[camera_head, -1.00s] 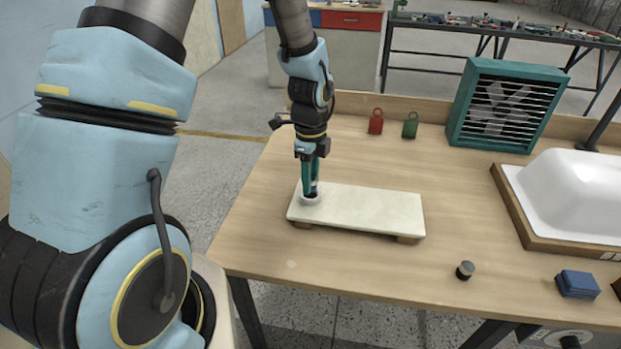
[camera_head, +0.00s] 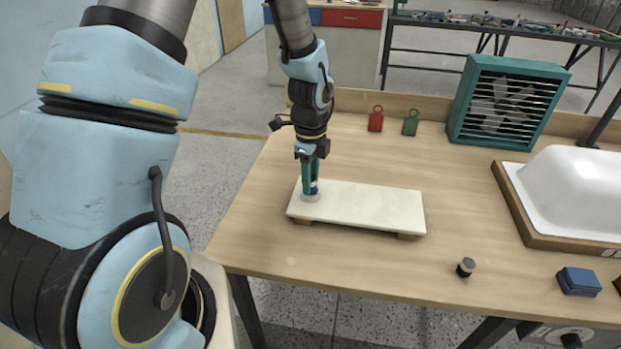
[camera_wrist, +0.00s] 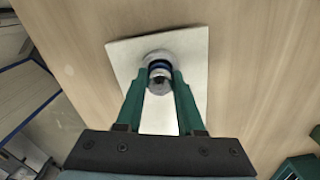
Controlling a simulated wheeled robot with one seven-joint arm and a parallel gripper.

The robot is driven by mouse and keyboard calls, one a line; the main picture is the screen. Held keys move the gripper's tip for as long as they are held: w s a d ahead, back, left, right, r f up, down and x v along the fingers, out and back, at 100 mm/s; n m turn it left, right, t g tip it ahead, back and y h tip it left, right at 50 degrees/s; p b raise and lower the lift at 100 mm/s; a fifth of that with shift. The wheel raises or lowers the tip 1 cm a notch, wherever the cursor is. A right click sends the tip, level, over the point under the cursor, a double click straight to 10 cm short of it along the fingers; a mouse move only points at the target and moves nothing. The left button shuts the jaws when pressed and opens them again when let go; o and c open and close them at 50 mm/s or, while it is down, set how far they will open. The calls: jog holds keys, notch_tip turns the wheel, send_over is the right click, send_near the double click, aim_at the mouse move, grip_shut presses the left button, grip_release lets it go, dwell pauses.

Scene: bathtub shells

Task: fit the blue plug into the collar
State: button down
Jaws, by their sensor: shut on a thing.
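My gripper (camera_head: 312,187) points down over the left end of a pale board (camera_head: 370,207) on the workbench. Its green fingers are shut on the blue plug (camera_head: 315,189), of which only a small part shows between the fingertips. In the wrist view the plug (camera_wrist: 159,66) shows as a blue and dark ring with a grey metallic top between the fingers. The whitish round collar (camera_head: 311,197) sits on the board right below the plug; its rim (camera_wrist: 157,53) also shows in the wrist view. The plug is at the collar's opening. How deep it sits is hidden.
A red tag (camera_head: 376,122) and a green tag (camera_head: 410,125) stand behind the board. A teal fan box (camera_head: 507,104) and a white tub shell (camera_head: 575,190) are to the right. A small dark cylinder (camera_head: 466,267) and blue blocks (camera_head: 578,281) lie near the front edge.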

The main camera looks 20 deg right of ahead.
jog(key=shift+f, duration=0.25)
jog(key=shift+c, duration=2.2)
grip_release()
jog(key=shift+r, duration=0.1)
notch_tip(320, 180, up, 11)
jog(key=b, duration=0.2)
